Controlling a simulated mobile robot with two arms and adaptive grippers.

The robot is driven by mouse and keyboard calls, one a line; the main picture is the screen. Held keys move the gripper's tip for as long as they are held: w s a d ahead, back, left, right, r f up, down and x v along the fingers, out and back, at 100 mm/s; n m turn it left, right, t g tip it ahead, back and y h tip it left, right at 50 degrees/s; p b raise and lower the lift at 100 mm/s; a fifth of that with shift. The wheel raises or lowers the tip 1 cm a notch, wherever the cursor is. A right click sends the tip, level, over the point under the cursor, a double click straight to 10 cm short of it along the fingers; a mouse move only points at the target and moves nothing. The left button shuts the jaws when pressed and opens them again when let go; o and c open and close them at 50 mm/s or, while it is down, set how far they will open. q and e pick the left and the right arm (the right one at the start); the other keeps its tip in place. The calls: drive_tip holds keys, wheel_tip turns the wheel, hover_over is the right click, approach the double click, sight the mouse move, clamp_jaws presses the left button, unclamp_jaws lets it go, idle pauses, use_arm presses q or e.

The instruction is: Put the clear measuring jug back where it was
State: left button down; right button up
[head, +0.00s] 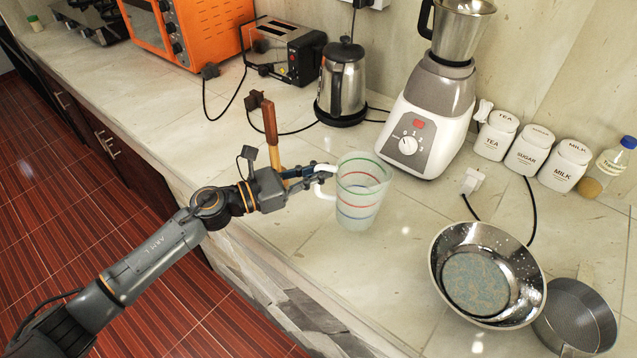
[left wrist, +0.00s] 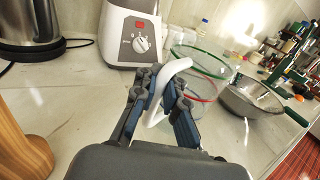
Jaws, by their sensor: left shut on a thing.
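The clear measuring jug (head: 362,192) has coloured rings and a white handle, and it stands upright at the middle of the counter in the head view. I cannot tell whether its base touches the counter. My left gripper (head: 318,174) comes in from the left and is shut on the handle. In the left wrist view the fingers of my left gripper (left wrist: 163,100) close around the white handle (left wrist: 170,78), with the jug's clear body (left wrist: 205,75) just beyond it. My right gripper is not in view.
A blender (head: 428,115) and a kettle (head: 343,85) stand behind the jug. A wooden object (head: 271,135) rises close behind my left gripper. A metal colander (head: 487,274) and a round pan (head: 576,318) lie at the right. Canisters (head: 534,150) line the wall.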

sight(318, 192)
use_arm(q)
wheel_tip(318, 192, down, 2)
drive_tip(key=shift+f+p, duration=0.25)
drive_tip(key=shift+p, duration=0.1)
drive_tip(key=shift+f, duration=0.4)
drive_tip(key=shift+f, duration=0.1)
drive_tip(key=c, duration=1.4)
unclamp_jaws()
